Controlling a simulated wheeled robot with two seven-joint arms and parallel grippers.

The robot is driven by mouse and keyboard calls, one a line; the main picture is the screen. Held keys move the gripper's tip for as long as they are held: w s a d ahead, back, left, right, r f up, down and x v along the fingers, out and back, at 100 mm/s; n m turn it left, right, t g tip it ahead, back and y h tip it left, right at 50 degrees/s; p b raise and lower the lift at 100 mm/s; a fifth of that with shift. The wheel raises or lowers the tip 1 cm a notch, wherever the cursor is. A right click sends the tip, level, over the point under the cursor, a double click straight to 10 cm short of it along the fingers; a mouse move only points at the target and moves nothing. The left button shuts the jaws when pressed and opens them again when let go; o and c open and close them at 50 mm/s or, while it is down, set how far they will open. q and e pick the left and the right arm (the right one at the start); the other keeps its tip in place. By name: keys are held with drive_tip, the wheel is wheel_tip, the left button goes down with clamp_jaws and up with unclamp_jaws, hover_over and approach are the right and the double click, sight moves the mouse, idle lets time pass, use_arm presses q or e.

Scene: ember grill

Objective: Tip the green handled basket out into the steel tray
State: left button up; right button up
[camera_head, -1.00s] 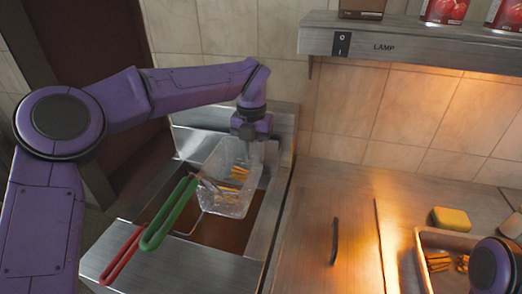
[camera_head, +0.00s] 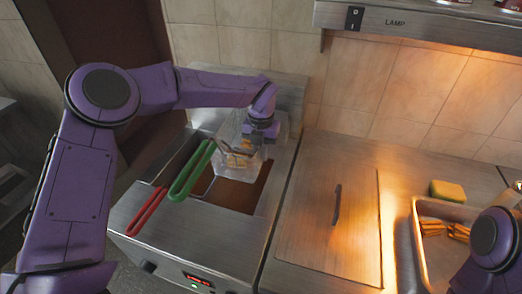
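The green handled basket (camera_head: 233,164) is a pale see-through mesh box with some fries inside, over the fryer well at the left. Its green handle (camera_head: 191,171) points to the lower left. My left gripper (camera_head: 258,140) is at the basket's far right side; its fingers are too small and covered to tell whether they are shut on it. The steel tray (camera_head: 419,243) is at the right edge under the warm lamp, with several fries in it. My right arm covers part of the tray, and its gripper is out of view.
A steel lid with a dark handle (camera_head: 337,210) lies between fryer and tray. A yellow sponge (camera_head: 447,191) sits behind the tray. The lamp shelf (camera_head: 440,30) overhangs the back.

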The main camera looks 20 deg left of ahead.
use_arm(q)
clamp_jaws()
drive_tip(key=shift+o, duration=1.1)
unclamp_jaws()
drive_tip(key=o, duration=0.3)
drive_tip(key=shift+w+f, duration=0.2)
drive_tip(key=shift+w, duration=0.05)
